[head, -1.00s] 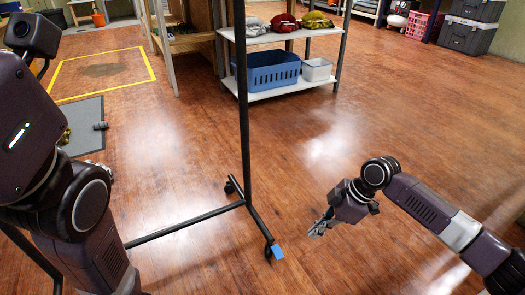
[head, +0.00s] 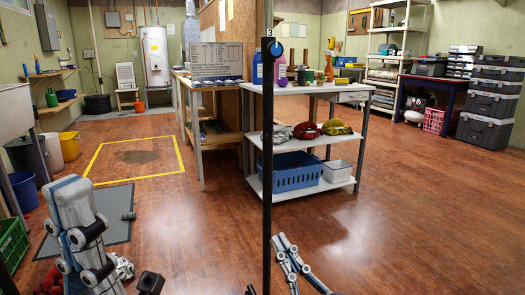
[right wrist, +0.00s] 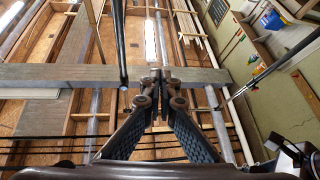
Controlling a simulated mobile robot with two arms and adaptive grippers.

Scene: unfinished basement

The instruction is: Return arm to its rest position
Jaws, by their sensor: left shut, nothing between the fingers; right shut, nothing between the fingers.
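My left gripper (head: 72,190) shows large at the lower left of the head view. Its pale fingers point up and are together, with nothing between them. My right gripper (head: 281,242) is low in the middle of the head view, just right of a black upright pole, fingers pointing up. In the right wrist view the right gripper (right wrist: 155,78) also shows with its fingertips together and empty, against the ceiling beams. Most of both arms is outside the head view.
The thin black pole (head: 267,150) stands close in front, between my grippers. Behind it is a white shelf table (head: 340,90) with a blue basket (head: 290,175) on its lower shelf. Bins stand at the left, including a yellow bin (head: 69,146). The wooden floor at the right is open.

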